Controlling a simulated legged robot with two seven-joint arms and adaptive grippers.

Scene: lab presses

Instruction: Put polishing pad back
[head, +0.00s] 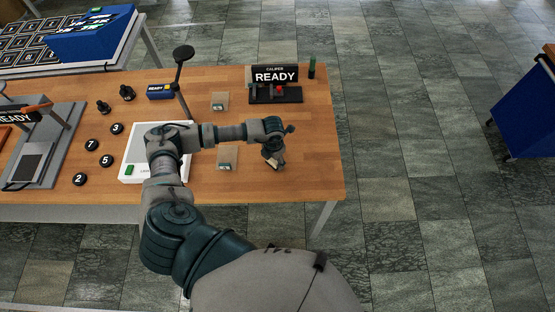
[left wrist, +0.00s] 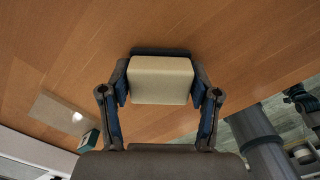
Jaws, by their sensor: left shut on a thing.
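The polishing pad, a cream block (left wrist: 161,79), sits between the fingers of my left gripper (left wrist: 160,95), which is shut on it in the left wrist view. In the head view the left gripper (head: 274,160) points down over the right part of the wooden table (head: 310,180), and only a small pale bit of the pad shows beneath it. A beige square plate with a small label (head: 227,158) lies just left of the gripper; a beige plate also shows in the left wrist view (left wrist: 58,116). Whether the pad touches the table is unclear. My right gripper is not in view.
A second beige plate (head: 220,100) lies farther back. A caliper stand with a READY sign (head: 275,85) stands at the back right. A white device (head: 140,158), partly behind my arm, and several black numbered discs (head: 105,160) are left. The table's right end is clear.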

